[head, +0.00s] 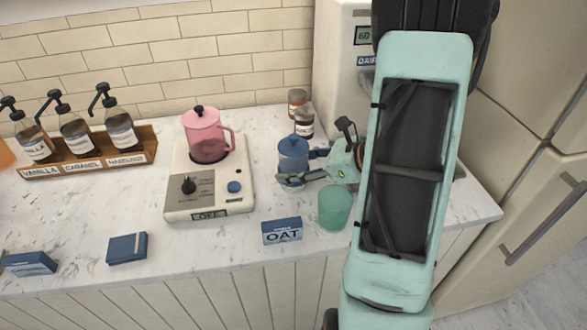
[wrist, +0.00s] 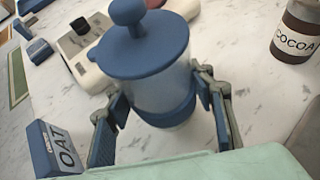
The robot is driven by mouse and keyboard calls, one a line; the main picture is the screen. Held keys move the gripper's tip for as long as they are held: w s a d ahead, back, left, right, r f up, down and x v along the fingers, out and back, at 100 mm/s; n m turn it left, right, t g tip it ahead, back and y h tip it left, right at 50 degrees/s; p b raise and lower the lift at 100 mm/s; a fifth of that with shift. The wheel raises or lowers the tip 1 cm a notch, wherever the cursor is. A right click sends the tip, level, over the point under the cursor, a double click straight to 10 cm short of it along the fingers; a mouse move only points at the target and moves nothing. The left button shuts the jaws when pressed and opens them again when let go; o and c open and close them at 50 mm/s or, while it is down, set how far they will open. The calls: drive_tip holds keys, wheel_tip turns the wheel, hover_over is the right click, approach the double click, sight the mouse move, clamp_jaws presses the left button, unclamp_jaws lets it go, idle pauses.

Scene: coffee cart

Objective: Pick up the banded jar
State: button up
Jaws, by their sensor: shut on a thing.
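The banded jar (head: 292,160) has a clear body, a blue lid with a knob and a blue band around its lower part. In the wrist view the jar (wrist: 152,82) fills the upper middle, between the two fingers. My gripper (head: 310,168) reaches it from the right in the head view. In the wrist view my gripper (wrist: 165,105) is shut on the jar, one finger on each side of the body. The jar looks close to upright. I cannot tell whether its base touches the counter.
A teal cup (head: 335,207) and an OAT box (head: 282,232) stand in front of the jar. The cocoa jar (head: 304,122) is behind it. A pink pitcher (head: 205,138) sits on a cream appliance (head: 182,208) to the left. A cream machine (head: 340,70) stands behind.

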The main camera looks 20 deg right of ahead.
drive_tip(key=shift+c, duration=1.1)
drive_tip(key=shift+r, duration=0.15)
